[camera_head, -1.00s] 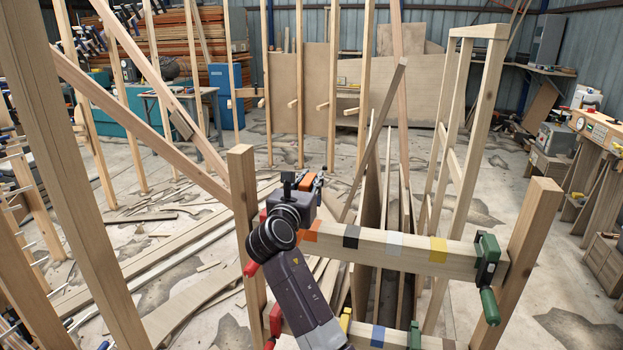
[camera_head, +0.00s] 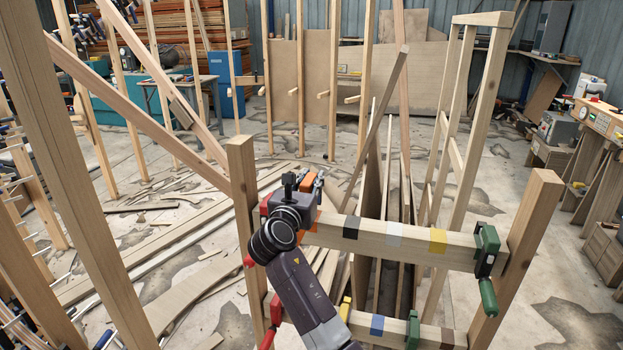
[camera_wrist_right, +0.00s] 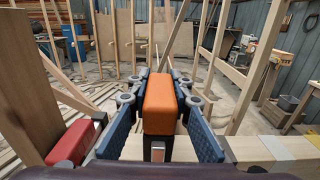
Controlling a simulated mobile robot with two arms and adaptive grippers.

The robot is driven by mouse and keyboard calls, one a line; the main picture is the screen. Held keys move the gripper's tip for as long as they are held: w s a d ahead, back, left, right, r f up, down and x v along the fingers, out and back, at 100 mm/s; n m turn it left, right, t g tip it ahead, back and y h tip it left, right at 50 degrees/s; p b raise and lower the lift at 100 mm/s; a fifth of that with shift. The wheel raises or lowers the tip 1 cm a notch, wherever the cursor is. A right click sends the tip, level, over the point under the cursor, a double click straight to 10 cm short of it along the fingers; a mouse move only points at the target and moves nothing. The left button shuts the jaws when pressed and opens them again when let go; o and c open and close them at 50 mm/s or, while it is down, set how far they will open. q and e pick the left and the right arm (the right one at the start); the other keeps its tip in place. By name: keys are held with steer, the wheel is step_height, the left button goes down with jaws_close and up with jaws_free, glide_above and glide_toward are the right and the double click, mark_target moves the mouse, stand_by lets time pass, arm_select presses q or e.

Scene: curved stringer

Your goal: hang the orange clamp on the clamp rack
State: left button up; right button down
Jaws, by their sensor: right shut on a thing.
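My right gripper (camera_head: 308,185) is shut on the orange clamp (camera_head: 306,181). In the right wrist view the orange clamp (camera_wrist_right: 160,103) sits between the two blue finger pads. The clamp rack's upper wooden rail (camera_head: 375,240) runs between two posts and carries orange, black, white and yellow bands. The gripper is at the rail's left end, near the orange band (camera_head: 315,224). My wrist hides part of that end. I cannot tell whether the clamp touches the rail. My left gripper is not in view.
A green clamp (camera_head: 487,255) hangs at the upper rail's right end. A red clamp (camera_wrist_right: 75,142) is close to the left of the gripper. The lower rail holds yellow (camera_head: 345,308) and green (camera_head: 412,330) clamps. Wooden posts and leaning boards stand around the rack.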

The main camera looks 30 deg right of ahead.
steer(key=shift+r+p, duration=0.1)
steer(key=shift+p, duration=0.4)
steer(key=shift+f, duration=0.2)
steer(key=shift+f+b, duration=0.5)
steer(key=shift+f, duration=1.1)
steer(key=shift+f+b, duration=0.7)
steer(key=shift+f, duration=0.7)
steer(key=shift+f, duration=0.15)
